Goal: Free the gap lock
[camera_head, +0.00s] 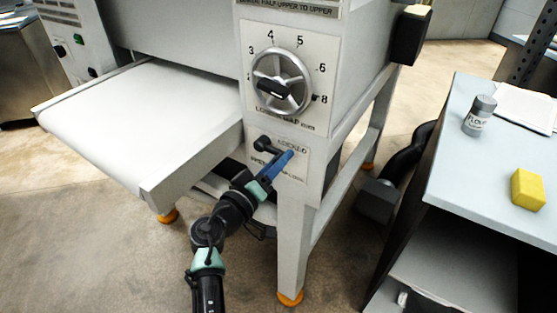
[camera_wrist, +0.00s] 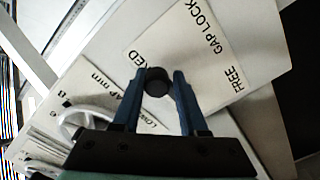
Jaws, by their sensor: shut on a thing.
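The gap lock (camera_head: 264,145) is a short black lever on the white side plate of the sheeter, below the gap dial. Its panel (camera_wrist: 205,45) reads "GAP LOCK" and "FREE", with "LOCKED" partly covered by a finger. My gripper (camera_head: 287,156) has blue fingers that reach up to the lever from below. In the wrist view my gripper (camera_wrist: 158,84) is shut on the lever's round black knob (camera_wrist: 157,75), one finger on each side. The rest of the lever is hidden behind the knob and fingers in that view.
The gap dial (camera_head: 281,82) is just above the lever. A white belt table (camera_head: 160,115) juts out left, and a machine leg (camera_head: 295,245) stands close right of my arm. A side table (camera_head: 460,165) at right holds a flour shaker (camera_head: 479,116) and a yellow block (camera_head: 528,190).

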